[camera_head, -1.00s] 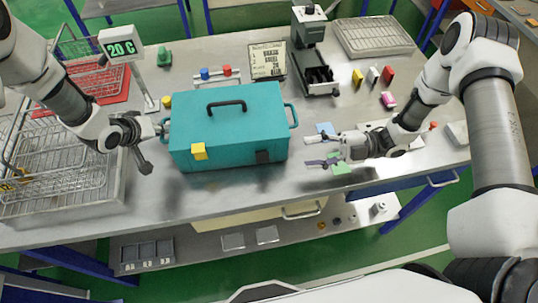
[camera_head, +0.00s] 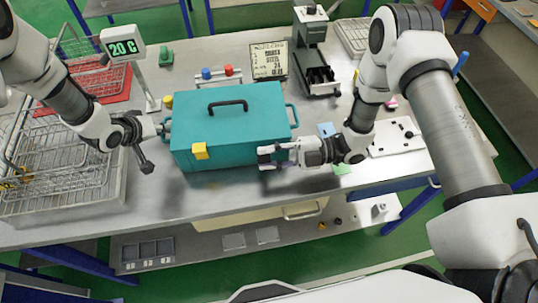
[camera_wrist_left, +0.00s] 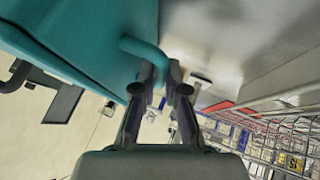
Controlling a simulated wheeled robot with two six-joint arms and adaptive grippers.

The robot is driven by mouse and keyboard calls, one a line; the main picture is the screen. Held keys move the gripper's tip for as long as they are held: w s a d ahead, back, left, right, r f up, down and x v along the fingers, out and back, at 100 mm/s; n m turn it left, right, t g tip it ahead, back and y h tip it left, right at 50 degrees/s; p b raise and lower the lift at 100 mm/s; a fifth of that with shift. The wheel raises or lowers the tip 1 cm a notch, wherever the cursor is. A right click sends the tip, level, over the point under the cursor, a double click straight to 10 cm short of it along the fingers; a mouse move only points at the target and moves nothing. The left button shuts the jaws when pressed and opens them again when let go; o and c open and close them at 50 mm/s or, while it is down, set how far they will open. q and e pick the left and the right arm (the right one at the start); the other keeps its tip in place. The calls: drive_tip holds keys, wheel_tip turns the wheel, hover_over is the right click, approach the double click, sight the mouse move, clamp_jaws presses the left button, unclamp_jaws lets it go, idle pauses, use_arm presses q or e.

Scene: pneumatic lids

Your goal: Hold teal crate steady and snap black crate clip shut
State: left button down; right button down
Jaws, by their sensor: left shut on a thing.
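The teal crate (camera_head: 225,135) stands on the metal bench with its lid down and a black handle (camera_head: 228,104) on top. A yellow clip (camera_head: 200,151) shows on its front face. The black clip is hidden behind my right gripper in the head view. My left gripper (camera_head: 160,130) is shut on the crate's left side handle, and the left wrist view shows its fingers around the teal handle (camera_wrist_left: 143,48). My right gripper (camera_head: 264,157) is at the right part of the crate's front face, with its fingers apart; whether they touch the clip is unclear.
Wire baskets (camera_head: 60,160) fill the left of the bench, with a display on a post (camera_head: 123,45) beside them. Red and blue knobs (camera_head: 218,73) stand behind the crate. A white plate (camera_head: 397,138) lies right of my right gripper. The bench's front edge is close.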

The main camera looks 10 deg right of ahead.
drive_tip(key=shift+w+r+m, duration=0.2)
drive_tip(key=shift+m, duration=0.5)
drive_tip(key=shift+w+r+m, duration=0.2)
drive_tip(key=shift+m, duration=0.5)
drive_tip(key=c, duration=0.9)
unclamp_jaws()
drive_tip(key=d, duration=1.2)
drive_tip(key=shift+s, duration=0.35)
